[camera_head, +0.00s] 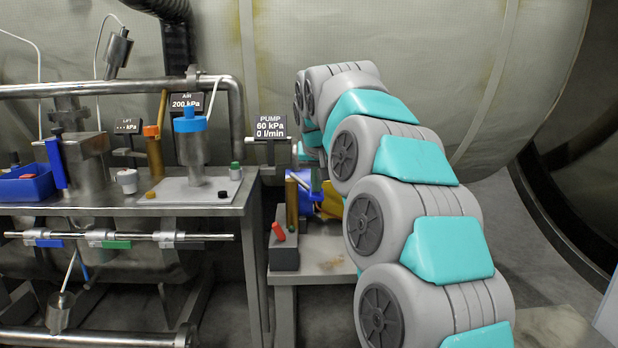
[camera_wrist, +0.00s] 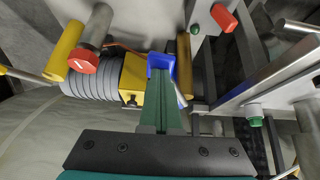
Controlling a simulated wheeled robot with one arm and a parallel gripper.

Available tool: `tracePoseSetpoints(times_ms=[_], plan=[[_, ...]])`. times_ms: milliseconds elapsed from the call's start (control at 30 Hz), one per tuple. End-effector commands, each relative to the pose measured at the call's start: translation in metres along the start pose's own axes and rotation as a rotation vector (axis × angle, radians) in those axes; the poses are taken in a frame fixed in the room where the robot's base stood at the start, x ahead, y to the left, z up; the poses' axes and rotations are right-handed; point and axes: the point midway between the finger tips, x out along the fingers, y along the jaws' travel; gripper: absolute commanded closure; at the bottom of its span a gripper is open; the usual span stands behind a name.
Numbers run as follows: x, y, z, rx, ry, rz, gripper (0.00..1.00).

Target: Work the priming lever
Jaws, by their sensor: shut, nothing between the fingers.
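The pump stands on a low bench under the "PUMP 60 kPa 0 l/min" display (camera_head: 270,127). I cannot tell for sure which part is the priming lever. A blue part (camera_wrist: 160,64) and a yellow block (camera_wrist: 132,76) sit in front of my gripper (camera_wrist: 160,88) in the wrist view. My gripper is shut and empty, its green fingers pointing at the blue part; contact cannot be judged. A yellow cylinder (camera_wrist: 66,50) and a red knob (camera_wrist: 84,62) lie to its left. In the head view my arm partly hides the blue part (camera_head: 300,188) and the yellow body (camera_head: 330,205).
A steel bench (camera_head: 120,208) with a blue-capped vessel (camera_head: 191,145) stands at left. A dark box (camera_head: 284,258) with a red switch (camera_head: 278,231) sits on the low bench (camera_head: 318,272). A brass post (camera_head: 291,203) stands beside the pump.

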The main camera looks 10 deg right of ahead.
Motion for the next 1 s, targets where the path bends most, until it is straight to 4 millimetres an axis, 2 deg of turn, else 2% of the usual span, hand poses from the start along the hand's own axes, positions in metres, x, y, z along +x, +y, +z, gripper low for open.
tracePoseSetpoints(times_ms=[367, 1000], plan=[[0.0, 0.0, 0.0, 0.0, -0.001, 0.0, 1.0], [-0.036, 0.0, -0.025, 0.001, 0.002, -0.001, 1.0]])
